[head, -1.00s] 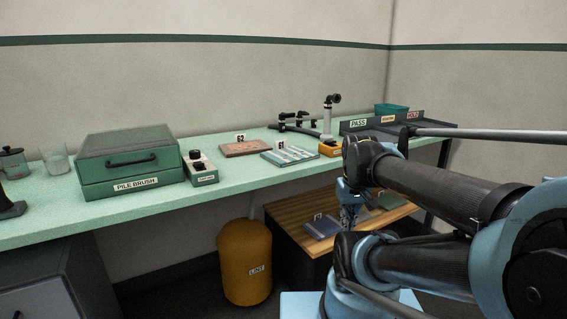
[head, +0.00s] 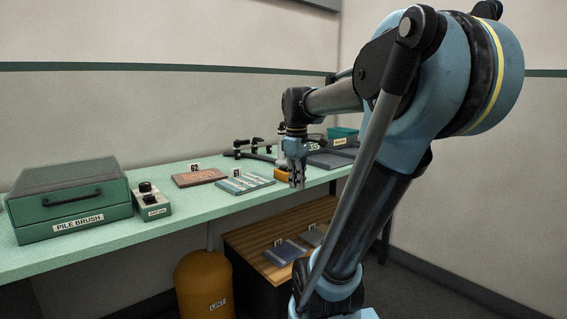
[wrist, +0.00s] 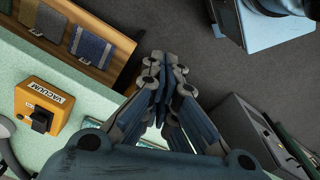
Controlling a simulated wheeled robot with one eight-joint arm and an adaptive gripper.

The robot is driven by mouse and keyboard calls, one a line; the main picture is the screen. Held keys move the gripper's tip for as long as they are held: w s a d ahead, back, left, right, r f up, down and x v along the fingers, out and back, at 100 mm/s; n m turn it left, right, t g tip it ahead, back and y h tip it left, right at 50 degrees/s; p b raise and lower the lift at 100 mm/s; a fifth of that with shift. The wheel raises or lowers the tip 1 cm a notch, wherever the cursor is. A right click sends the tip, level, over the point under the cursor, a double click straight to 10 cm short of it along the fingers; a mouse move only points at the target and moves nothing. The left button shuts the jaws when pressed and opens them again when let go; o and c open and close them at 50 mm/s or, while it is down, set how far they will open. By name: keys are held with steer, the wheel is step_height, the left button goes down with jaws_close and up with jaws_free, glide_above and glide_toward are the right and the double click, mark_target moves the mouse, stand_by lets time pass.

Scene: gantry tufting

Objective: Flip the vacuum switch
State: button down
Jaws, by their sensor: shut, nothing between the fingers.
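The vacuum switch is a black toggle (wrist: 41,122) on an orange-yellow box with a VACUUM label, at the left in the wrist view. In the head view the yellow box (head: 282,173) is partly hidden behind my gripper. My gripper (head: 297,184) points down near the front edge of the bench, close to the box. In the wrist view my gripper (wrist: 163,68) has its fingers together with nothing between them. It is to the right of the box in that view and apart from it.
The green bench (head: 186,222) carries a pile brush case (head: 68,198), a small control box (head: 151,199), sample tiles 62 and 61 and a hose fixture. A wooden shelf (head: 262,238) with samples and a yellow LINT bin (head: 203,288) stand below.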

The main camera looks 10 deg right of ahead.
steer(key=w+r+n, duration=0.6)
steer(key=w+r, duration=0.3)
steer(key=w, duration=0.2)
steer(key=n+g, duration=0.2)
steer(key=n, duration=0.6)
glide_toward(285, 167)
steer(key=shift+h, duration=0.3)
steer(key=f, duration=0.4)
steer(key=s+f, duration=0.1)
steer(key=f, duration=0.1)
steer(key=shift+f, duration=0.35)
steer(key=shift+a, duration=0.1)
